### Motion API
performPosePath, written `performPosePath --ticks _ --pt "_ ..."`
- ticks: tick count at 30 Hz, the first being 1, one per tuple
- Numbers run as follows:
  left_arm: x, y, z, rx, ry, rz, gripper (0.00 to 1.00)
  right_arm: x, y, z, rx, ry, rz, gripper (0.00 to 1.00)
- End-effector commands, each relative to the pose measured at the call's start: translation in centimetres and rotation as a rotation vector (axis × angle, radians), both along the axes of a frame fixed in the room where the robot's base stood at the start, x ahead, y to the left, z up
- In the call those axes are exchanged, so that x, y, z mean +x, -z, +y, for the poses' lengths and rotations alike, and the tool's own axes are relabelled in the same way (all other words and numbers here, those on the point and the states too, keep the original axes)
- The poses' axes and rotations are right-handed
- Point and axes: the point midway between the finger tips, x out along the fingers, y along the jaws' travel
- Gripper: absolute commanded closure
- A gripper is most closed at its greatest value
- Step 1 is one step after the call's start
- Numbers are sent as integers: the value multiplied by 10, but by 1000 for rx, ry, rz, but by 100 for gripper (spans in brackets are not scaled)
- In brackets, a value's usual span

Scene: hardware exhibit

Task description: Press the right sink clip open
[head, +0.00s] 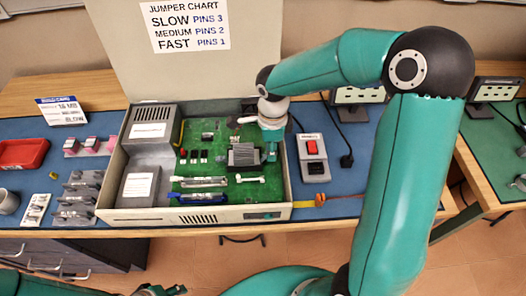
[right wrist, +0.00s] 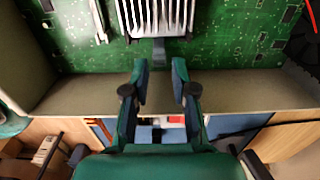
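The grey finned heat sink (head: 243,156) sits on the green circuit board (head: 217,196) inside the open computer case. In the right wrist view the heat sink's pale fins (right wrist: 156,14) are at the top. A small grey clip tab (right wrist: 159,50) sticks out from the heat sink's near edge there. My right gripper (head: 271,152) points down at the right side of the heat sink. In the right wrist view its two fingers (right wrist: 160,72) are apart with nothing between them, and the tab lies just beyond the tips. The left gripper (head: 160,290) shows only partly at the bottom edge.
The case's front wall (head: 160,216) and side walls surround the board. A switch box with a red button (head: 312,148) stands right of the case. A red tray (head: 22,154) and grey holders are on the left. The raised lid carries a jumper chart (head: 188,26).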

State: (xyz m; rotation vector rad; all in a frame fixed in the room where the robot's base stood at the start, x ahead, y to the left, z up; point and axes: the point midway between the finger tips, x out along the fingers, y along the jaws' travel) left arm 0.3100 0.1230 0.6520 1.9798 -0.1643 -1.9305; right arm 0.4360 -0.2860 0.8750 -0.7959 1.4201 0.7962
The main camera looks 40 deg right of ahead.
Motion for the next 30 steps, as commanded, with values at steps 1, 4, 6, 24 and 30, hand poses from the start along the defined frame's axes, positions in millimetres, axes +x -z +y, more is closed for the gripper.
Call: performPosePath --ticks 1,4,6,24,30 --pt "0 -4 0 0 0 0 60 0 -6 0 0 0 -1 74" --pt "0 -8 0 0 0 0 60 0 -14 0 -1 0 -1 74" --pt "0 -11 0 0 0 0 60 0 -18 0 0 0 0 74" --pt "0 -33 0 0 0 0 60 0 -58 0 0 1 0 74" --pt "0 -33 0 0 0 0 60 0 -58 0 1 0 1 74"
